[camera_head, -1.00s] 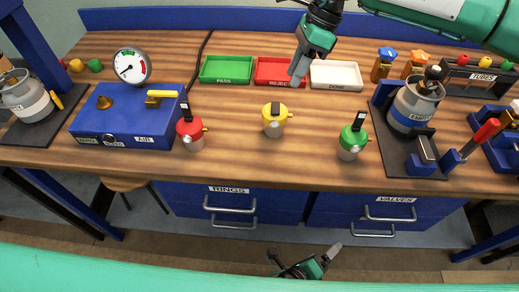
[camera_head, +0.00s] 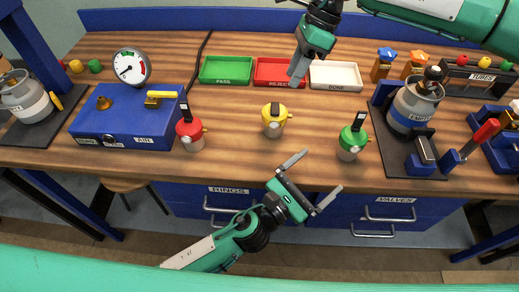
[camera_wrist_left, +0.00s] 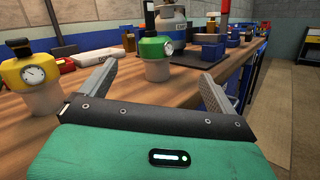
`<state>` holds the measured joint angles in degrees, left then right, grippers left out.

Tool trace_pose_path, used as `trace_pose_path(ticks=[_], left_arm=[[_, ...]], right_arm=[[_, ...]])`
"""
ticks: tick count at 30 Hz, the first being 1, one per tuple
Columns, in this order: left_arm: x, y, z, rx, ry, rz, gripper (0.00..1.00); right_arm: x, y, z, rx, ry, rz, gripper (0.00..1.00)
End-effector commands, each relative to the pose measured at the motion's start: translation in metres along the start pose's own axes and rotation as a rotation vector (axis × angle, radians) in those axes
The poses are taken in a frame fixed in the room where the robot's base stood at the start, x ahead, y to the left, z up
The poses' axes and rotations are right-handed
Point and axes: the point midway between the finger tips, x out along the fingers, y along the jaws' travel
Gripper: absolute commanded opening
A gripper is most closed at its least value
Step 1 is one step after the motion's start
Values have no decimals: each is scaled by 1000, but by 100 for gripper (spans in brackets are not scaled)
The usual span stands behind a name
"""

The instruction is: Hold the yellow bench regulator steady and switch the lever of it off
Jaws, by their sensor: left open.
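The yellow bench regulator (camera_head: 274,122) stands upright on the wooden table between the red and green ones. It has a black lever (camera_head: 275,108) on top and a brass stub at its side. In the left wrist view the yellow regulator (camera_wrist_left: 28,74) with its dial is at the left, beyond the left finger. My left gripper (camera_head: 320,172) is open and empty at the table's front edge, in front and to the right of the yellow regulator, apart from it. My right gripper (camera_head: 298,82) is over the red tray, behind the yellow regulator; its finger gap is hard to see.
A red regulator (camera_head: 191,135) and a green regulator (camera_head: 351,142) flank the yellow one. Green (camera_head: 226,80), red (camera_head: 267,81) and white (camera_head: 336,86) trays lie behind. A blue box (camera_head: 122,122) with a gauge stands left; a grey gas canister (camera_head: 413,110) stands right.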

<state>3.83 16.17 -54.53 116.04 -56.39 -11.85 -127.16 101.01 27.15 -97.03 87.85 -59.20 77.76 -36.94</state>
Motion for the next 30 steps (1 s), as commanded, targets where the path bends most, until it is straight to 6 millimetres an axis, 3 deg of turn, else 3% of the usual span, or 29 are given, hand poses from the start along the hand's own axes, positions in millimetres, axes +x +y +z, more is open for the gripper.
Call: trace_pose_path(ticks=[3, 9, 17, 23, 30], left_arm=[[-12, 41, 0, -53, 71, 150, 94], [-38, 96, -2, -136, 173, 368, 94], [-58, 126, -5, -188, 233, 496, 94], [-44, 136, -10, -192, 236, 506, 94], [-4, 157, -22, -191, 235, 505, 94]], right_arm=[[0, 0, 0, 0, 0, 0, 36], [0, 0, 0, 0, 0, 0, 36], [0, 0, 0, 0, 0, 0, 36], [0, 0, 0, 0, 0, 0, 36], [0, 0, 0, 0, 0, 0, 36]])
